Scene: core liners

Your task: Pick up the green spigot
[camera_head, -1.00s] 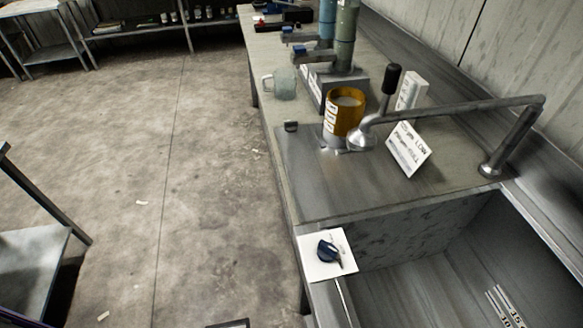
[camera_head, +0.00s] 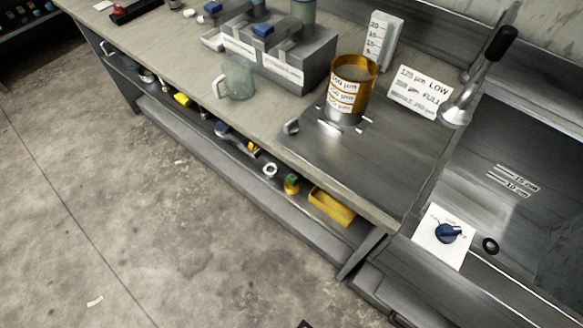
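No thing in view is plainly a green spigot. A small green and orange-yellow item (camera_head: 291,184) stands on the low shelf under the bench; it is too small to tell what it is. A metal faucet head (camera_head: 457,112) with a black handle hangs by the sink at the right; it is not green. My gripper is not in view.
A yellow tray (camera_head: 331,207) and small items lie on the low shelf (camera_head: 230,165).

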